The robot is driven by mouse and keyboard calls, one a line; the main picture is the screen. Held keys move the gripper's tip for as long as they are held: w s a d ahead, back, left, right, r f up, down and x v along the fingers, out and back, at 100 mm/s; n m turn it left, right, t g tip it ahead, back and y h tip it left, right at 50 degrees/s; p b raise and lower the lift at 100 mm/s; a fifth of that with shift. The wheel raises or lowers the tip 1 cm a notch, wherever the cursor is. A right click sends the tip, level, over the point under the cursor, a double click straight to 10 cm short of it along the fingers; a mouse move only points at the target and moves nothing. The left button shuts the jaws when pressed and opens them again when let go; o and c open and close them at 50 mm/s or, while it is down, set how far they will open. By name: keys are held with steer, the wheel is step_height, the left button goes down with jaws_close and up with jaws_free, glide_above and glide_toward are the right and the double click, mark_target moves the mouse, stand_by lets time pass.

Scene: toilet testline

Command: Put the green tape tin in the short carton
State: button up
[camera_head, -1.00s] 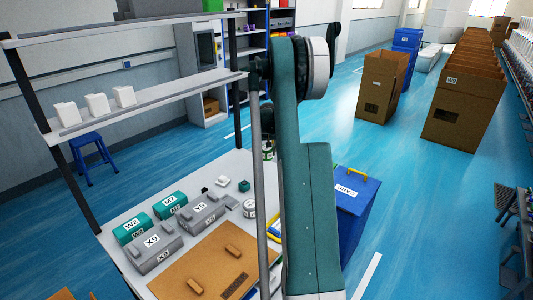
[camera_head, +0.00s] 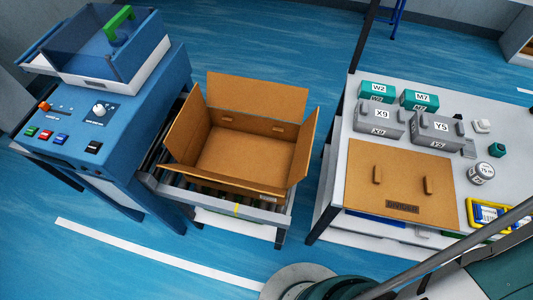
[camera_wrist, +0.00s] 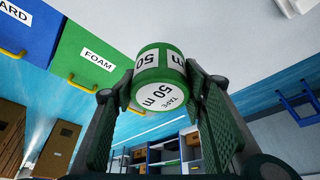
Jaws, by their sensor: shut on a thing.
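The green tape tin (camera_wrist: 158,72), with white "50 m" and "TAPE" labels, is held in the wrist view. My gripper (camera_wrist: 150,88) is shut on it, with one dark finger pad on each side. An open, low cardboard carton (camera_head: 213,180) with raised flaps stands on a short roller stand in the head view. Its inside looks empty. My gripper and the tin are out of the head view, so their distance from the carton cannot be told. Part of my arm shows at the lower right there.
A blue machine (camera_head: 95,130) with a clear-sided top stands left of the carton. The table (camera_head: 340,160) at right holds grey and teal boxes, a grey tin (camera_head: 480,173), a brown divider board (camera_head: 400,188) and a yellow-edged tray (camera_head: 472,213). Blue floor lies clear in front.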

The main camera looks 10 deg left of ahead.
step_height(320, 180, up, 4)
steer(key=shift+r, duration=0.1)
steer(key=w+a+b, duration=0.1)
steer(key=w+a, duration=0.4)
steer(key=a, duration=1)
steer(key=w+a+b, duration=0.1)
steer(key=w+a, duration=0.4)
steer(key=a, duration=1.1)
steer(key=w+a, duration=0.5)
steer(key=a, duration=1)
steer(key=s+a+b, duration=0.1)
steer(key=s+a, duration=0.2)
steer(key=a, duration=1.3)
steer(key=s+a+b, duration=0.1)
steer(key=s+a, duration=0.1)
steer(key=a, duration=1.4)
steer(key=s+a+m+b, duration=0.1)
steer(key=s+a+b, duration=0.1)
steer(key=s+a, duration=1.45)
steer(key=s+a+m+b, duration=0.1)
steer(key=s+a, duration=1.2)
steer(key=a, duration=0.6)
step_height(320, 180, down, 24)
steer(key=shift+w+d+f+g, duration=0.2)
steer(key=shift+d+g, duration=0.1)
steer(key=shift+g, duration=0.1)
